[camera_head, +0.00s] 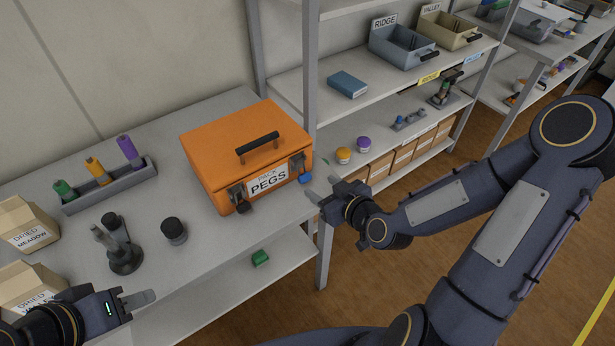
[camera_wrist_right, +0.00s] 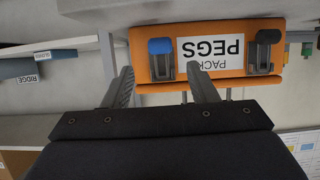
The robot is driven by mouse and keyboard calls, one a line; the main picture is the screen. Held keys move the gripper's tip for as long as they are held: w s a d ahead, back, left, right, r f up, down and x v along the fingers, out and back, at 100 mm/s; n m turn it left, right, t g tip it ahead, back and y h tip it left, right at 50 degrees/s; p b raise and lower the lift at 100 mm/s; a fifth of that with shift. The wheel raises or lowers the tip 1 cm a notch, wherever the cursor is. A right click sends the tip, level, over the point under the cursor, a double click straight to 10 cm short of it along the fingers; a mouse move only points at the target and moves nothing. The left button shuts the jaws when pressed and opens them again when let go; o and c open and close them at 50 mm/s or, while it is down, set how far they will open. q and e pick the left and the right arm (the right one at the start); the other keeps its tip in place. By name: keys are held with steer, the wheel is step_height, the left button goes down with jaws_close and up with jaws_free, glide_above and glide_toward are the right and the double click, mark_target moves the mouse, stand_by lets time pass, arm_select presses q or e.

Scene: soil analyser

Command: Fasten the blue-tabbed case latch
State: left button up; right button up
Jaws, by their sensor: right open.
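The orange case (camera_head: 222,148), labelled PEGS, stands on the bench with its lid down and black handle on top. The blue-tabbed latch (camera_head: 305,178) is at the right end of its front face; a dark-tabbed latch (camera_head: 240,199) is at the left end. My right gripper (camera_head: 322,188) is open and empty, just in front of the blue tab and apart from it. In the right wrist view, the blue tab (camera_wrist_right: 160,46) lies beyond and between the open fingers (camera_wrist_right: 160,75). I cannot tell whether the latch is engaged. My left gripper (camera_head: 137,303) is low at the left, partly cut off.
A rack (camera_head: 112,186) with coloured tubes, a black-lidded jar (camera_head: 174,231) and a dark stand (camera_head: 123,252) are left of the case. A shelf post (camera_head: 310,90) rises close behind its right end.

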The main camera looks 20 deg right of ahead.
mark_target(307, 179)
steer(key=x, duration=0.6)
steer(key=shift+w+a+f+p, duration=0.15)
steer(key=shift+w+f+p, duration=0.1)
steer(key=shift+w+p, duration=0.05)
steer(key=c, duration=1)
steer(key=shift+f+b, duration=0.15)
steer(key=shift+b, duration=0.2)
steer(key=t+b, duration=0.1)
steer(key=b, duration=0.3)
steer(key=w+f+t+y+b, duration=0.1)
steer(key=b, duration=0.4)
steer(key=shift+f, duration=0.1)
steer(key=shift+a+r+t+b, duration=0.1)
steer(key=shift+r+t+b, duration=0.1)
steer(key=shift+t+b, duration=0.2)
steer(key=shift+r, duration=0.1)
